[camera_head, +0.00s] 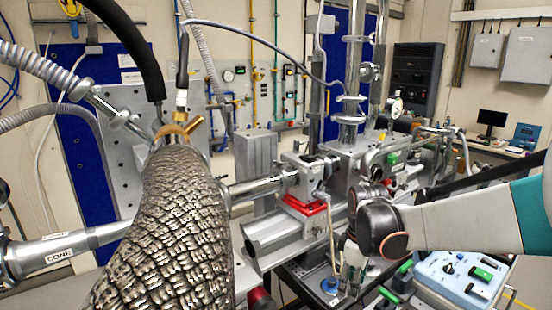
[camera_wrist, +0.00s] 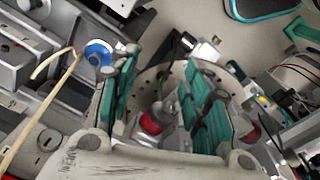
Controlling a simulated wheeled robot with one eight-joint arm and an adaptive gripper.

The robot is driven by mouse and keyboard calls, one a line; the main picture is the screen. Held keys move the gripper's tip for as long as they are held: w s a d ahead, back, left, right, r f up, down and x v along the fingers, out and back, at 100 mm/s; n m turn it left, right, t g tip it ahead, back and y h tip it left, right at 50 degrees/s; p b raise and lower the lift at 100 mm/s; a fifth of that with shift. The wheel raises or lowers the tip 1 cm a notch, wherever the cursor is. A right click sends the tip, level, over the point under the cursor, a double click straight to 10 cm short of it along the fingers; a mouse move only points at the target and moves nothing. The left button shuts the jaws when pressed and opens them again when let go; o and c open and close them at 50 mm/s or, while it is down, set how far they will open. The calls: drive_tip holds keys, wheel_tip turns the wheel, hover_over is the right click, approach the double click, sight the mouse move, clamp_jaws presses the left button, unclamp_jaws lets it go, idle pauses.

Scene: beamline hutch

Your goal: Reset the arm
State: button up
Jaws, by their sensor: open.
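My arm (camera_head: 460,222) reaches in from the right edge in the head view, with its dark wrist joint near the middle. My gripper (camera_head: 350,278) hangs below that joint, low beside the beamline hardware, and its fingers are hard to make out there. In the wrist view my gripper (camera_wrist: 163,75) shows two teal-padded fingers spread apart. Nothing is held between them. Behind the gap lies a round metal plate with holes (camera_wrist: 160,78), with a red part (camera_wrist: 152,122) near its lower side. I cannot tell whether the fingers touch anything.
A metal rail with a red block (camera_head: 303,206) stands left of the gripper. A blue control box (camera_head: 462,277) sits at lower right, under my arm. A foil-wrapped pipe (camera_head: 170,235) and a steel cone (camera_head: 60,248) fill the left. A blue round part (camera_wrist: 98,52) lies near the left finger.

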drive_tip(key=s+r+m+t, duration=0.3)
drive_tip(key=s+r+m, duration=0.1)
drive_tip(key=s, duration=0.6)
drive_tip(key=s+r+m+t, duration=0.3)
drive_tip(key=s+m, duration=0.4)
drive_tip(key=s, duration=0.3)
drive_tip(key=shift+s+d+r+m, duration=0.15)
drive_tip(key=shift+d+r+m, duration=0.15)
drive_tip(key=shift+r, duration=0.6)
